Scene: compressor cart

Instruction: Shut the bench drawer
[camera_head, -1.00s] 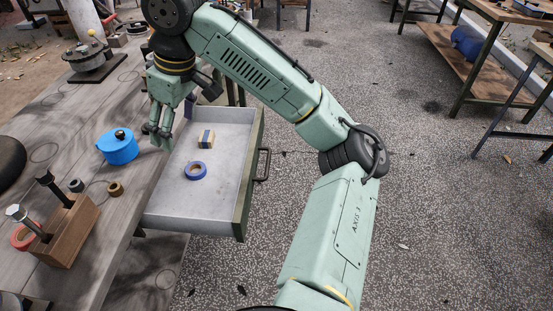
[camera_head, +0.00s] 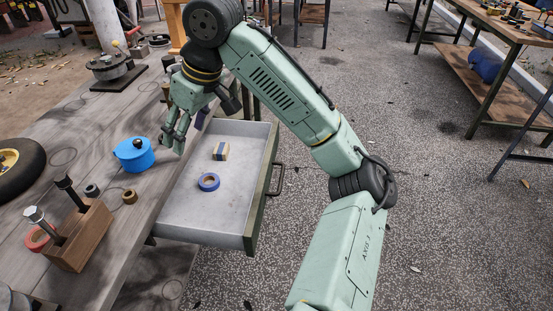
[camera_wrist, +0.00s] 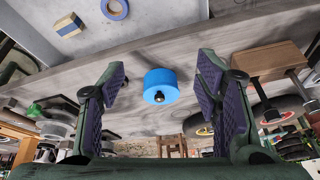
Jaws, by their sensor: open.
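The bench drawer (camera_head: 186,211) is pulled well out from the bench's right side in the head view. Its green front with a dark handle (camera_head: 278,179) faces right. Inside lie a blue tape roll (camera_head: 209,182) and a small tan and blue block (camera_head: 221,151). My gripper (camera_head: 174,148) is open and empty, above the bench edge at the drawer's inner end, away from the handle. In the wrist view the fingers (camera_wrist: 165,95) are spread, with a blue lidded pot (camera_wrist: 161,85) between them in the picture. The drawer also shows at the top of the wrist view (camera_wrist: 45,40).
On the bench top stand the blue pot (camera_head: 134,155), a wooden block with bolts (camera_head: 80,236), a red tape roll (camera_head: 37,239) and a wheel (camera_head: 18,168). The floor right of the drawer is clear. Another workbench (camera_head: 490,70) stands at the far right.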

